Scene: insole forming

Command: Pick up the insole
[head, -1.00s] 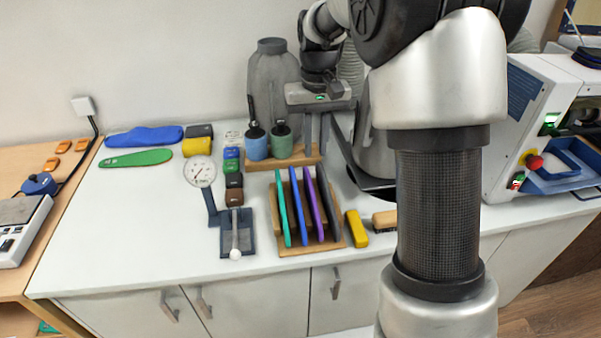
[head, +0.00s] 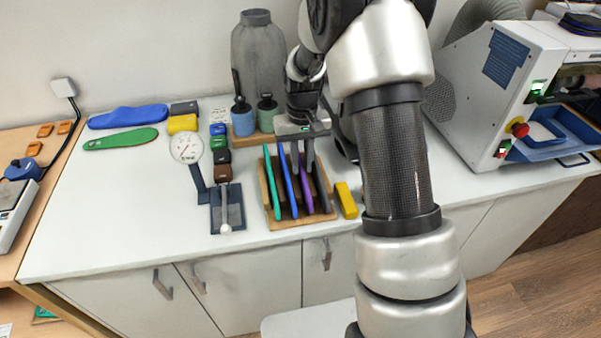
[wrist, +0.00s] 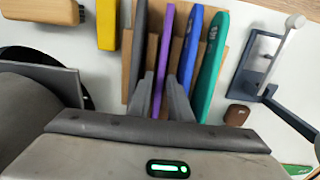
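A wooden rack (head: 287,221) holds several upright insoles: teal (head: 272,190), blue (head: 288,184), purple (head: 306,188) and dark grey (head: 321,188). My gripper (head: 303,160) is over the rack's back part, pointing down. In the wrist view my gripper (wrist: 161,88) is open, one finger on each side of the purple insole (wrist: 164,50), with gaps visible. The grey insole (wrist: 138,45) lies outside one finger; the blue insole (wrist: 190,45) and teal insole (wrist: 213,60) lie outside the other. A flat blue insole (head: 128,117) and green insole (head: 121,139) lie at the table's left.
A dial gauge (head: 186,148) stands left of the rack. A yellow block (head: 346,200) sits close on its right. Cups (head: 242,117) and a grey bottle (head: 258,60) stand behind. A white machine (head: 490,90) is at the right.

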